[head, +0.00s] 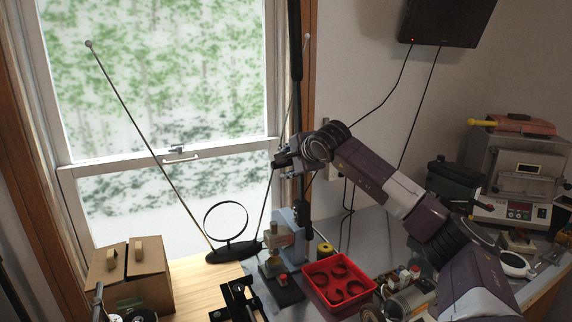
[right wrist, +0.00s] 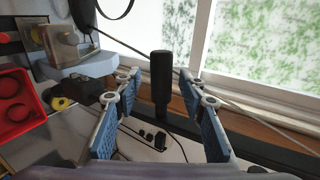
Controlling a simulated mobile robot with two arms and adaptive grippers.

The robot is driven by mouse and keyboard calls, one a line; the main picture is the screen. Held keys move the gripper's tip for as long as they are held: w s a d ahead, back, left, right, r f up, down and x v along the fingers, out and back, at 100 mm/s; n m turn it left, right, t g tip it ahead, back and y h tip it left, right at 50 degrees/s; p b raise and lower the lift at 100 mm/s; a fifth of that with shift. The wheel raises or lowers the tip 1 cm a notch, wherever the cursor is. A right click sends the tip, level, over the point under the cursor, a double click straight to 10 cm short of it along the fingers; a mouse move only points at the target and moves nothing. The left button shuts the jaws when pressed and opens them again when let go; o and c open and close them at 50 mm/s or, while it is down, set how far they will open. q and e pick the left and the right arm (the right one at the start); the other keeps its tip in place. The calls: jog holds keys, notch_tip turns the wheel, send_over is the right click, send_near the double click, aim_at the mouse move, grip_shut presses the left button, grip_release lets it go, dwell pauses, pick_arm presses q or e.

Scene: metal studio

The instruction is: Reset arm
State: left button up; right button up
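My right arm reaches in from the lower right of the head view, up and to the left. My right gripper (head: 284,160) is in the air in front of the window's right edge, beside a dark upright post (head: 297,60). In the right wrist view my right gripper (right wrist: 162,108) has its two blue fingers spread wide. A black cylindrical handle (right wrist: 162,75) shows upright in the gap between them, and I see neither finger touching it. I cannot tell its depth from the fingers. My left gripper does not show.
Machines (head: 515,185) crowd the right. A monitor (head: 447,20) hangs on the wall.

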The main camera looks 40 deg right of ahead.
jog(key=b+v, duration=0.1)
jog(key=v, duration=0.6)
jog(key=shift+s+r, duration=0.2)
jog(key=shift+s, duration=0.1)
jog(key=shift+a, duration=0.1)
jog(key=shift+a+f, duration=0.1)
